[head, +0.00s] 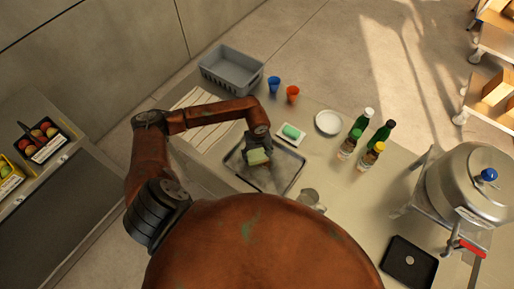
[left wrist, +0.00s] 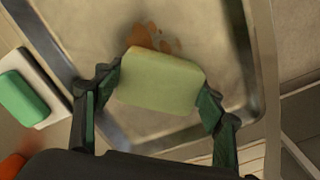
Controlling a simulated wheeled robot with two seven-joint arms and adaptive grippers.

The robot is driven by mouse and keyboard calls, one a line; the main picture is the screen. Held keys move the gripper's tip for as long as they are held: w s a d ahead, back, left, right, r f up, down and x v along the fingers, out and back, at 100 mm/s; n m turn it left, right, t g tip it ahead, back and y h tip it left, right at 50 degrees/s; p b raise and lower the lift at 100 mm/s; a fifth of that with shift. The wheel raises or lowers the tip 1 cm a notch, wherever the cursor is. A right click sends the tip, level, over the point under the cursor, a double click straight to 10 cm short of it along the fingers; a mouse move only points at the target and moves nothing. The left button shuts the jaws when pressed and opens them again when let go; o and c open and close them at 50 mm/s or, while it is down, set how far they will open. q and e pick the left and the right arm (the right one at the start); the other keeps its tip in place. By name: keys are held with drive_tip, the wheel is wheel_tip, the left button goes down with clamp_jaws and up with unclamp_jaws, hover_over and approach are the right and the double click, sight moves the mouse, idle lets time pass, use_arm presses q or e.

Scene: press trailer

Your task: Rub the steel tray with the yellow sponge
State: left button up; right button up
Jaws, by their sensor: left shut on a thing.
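The steel tray (head: 283,172) lies on the table in front of me in the head view. In the left wrist view the tray (left wrist: 90,22) fills most of the picture, with a brown stain (left wrist: 152,38) on its floor. My left gripper (head: 257,157) is shut on the pale yellow sponge (left wrist: 160,80), one finger on each side. The sponge (head: 258,157) is over the tray's far left part in the head view. I cannot tell whether it touches the tray. My right gripper is not in view.
A green sponge (head: 291,131) sits on a white dish beside the tray. Blue (head: 274,85) and orange (head: 292,94) cups, a grey crate (head: 232,70), a white plate (head: 328,122) and several bottles (head: 365,145) stand beyond. A metal jug (head: 309,197) is close to the tray's near right corner.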

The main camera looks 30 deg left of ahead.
sight(258, 155)
use_arm(q)
wheel_tip(258, 155, up, 6)
drive_tip(key=shift+w+r+p, duration=0.1)
drive_tip(key=shift+r+p, duration=0.15)
drive_tip(key=shift+p, duration=0.75)
drive_tip(key=shift+d+r, duration=0.1)
drive_tip(key=shift+r, duration=0.5)
